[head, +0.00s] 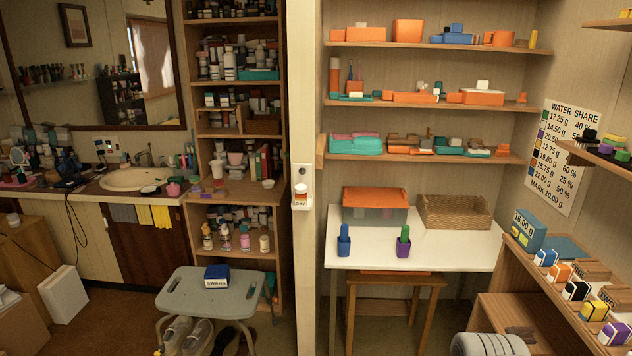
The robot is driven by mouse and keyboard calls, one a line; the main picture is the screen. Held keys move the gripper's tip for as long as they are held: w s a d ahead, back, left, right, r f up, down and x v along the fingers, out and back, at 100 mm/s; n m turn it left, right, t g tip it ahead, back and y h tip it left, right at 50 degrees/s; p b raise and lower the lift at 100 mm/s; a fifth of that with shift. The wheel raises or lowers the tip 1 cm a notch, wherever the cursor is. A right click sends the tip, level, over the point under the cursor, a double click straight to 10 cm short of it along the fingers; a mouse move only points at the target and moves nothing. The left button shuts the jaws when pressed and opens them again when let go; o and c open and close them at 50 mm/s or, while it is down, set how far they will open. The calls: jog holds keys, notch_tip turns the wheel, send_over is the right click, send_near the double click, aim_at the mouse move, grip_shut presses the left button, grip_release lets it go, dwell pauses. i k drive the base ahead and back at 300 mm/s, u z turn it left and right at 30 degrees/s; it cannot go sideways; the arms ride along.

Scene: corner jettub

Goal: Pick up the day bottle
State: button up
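The day bottle (300,193) is a small white bottle with an orange-brown cap. It stands upright at a small white wall holder (301,206) on the front of the pale post, between the wooden shelves and the white table. Small dark lettering there seems to read DAY; I cannot tell whether it is on the bottle or the holder.
A grey stool (185,293) with a blue SWABS box (217,277) stands in front of the wooden shelves. The white table (460,246) holds two small cups, a bin and a basket. A low wooden shelf (535,290) with several small boxes flanks the right.

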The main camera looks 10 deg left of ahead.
aim_at(302, 192)
jog(key=i, duration=2.6)
jog(key=u, duration=3.5)
